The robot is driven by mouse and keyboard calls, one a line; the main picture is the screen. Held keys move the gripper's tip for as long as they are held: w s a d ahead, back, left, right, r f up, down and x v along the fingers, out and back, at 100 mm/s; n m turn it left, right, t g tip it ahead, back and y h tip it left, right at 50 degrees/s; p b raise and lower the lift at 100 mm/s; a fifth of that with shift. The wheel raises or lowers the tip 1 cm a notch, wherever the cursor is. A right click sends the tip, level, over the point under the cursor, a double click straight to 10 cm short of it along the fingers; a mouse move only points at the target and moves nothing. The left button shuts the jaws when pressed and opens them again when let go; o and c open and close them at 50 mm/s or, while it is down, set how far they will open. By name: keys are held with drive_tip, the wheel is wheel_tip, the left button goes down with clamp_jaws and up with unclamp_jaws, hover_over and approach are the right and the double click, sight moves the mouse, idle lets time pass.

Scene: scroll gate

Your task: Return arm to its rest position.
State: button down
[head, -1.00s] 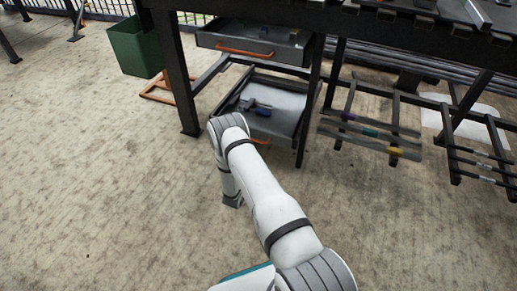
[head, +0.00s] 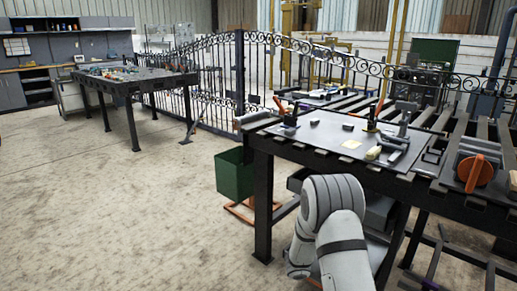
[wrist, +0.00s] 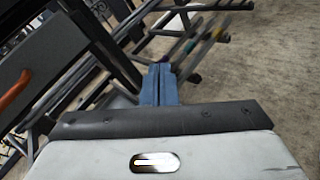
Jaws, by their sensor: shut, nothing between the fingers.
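In the wrist view my gripper (wrist: 158,88) shows as two blue fingers pressed together with nothing between them. It points toward dark frame bars and the concrete floor. In the head view my white and grey arm (head: 338,235) rises from the bottom edge in front of the workbench and bends over at the top. My gripper is hidden in the head view. A dark drawer front with an orange handle (wrist: 14,90) is at the left of the wrist view, apart from the fingers.
The dark workbench (head: 262,190) stands right behind my arm, with tools and an orange grinder-like item (head: 478,172) on top. A green bin (head: 233,174) is left of its leg. A rack with coloured rods (wrist: 190,48) lies beyond the fingers. Floor at left is clear.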

drive_tip(key=s+r+m+g+y+p, duration=0.3)
drive_tip(key=s+r+m+p, duration=0.35)
drive_tip(key=r, duration=0.75)
drive_tip(key=s+a+r+m+t+y+p, duration=0.1)
drive_tip(key=s+a+r+m+y+p, duration=0.2)
drive_tip(key=r, duration=0.6)
drive_tip(key=s+a+r+m+t+y+p, duration=0.1)
drive_tip(key=s+a+r+m+y+p, duration=0.1)
drive_tip(key=s+a+r+y+p, duration=0.3)
drive_tip(key=s+a+r+m+t+y+p, duration=0.1)
drive_tip(key=s+a+r+m+y+p, duration=0.2)
drive_tip(key=s+a+r+p, duration=0.4)
drive_tip(key=s+a+r+y, duration=0.1)
drive_tip(key=s+r, duration=0.4)
drive_tip(key=r, duration=0.2)
drive_tip(key=shift+s+a+m+t, duration=0.15)
drive_tip(key=shift+s+m+t, duration=0.05)
drive_tip(key=shift+m+t, duration=0.15)
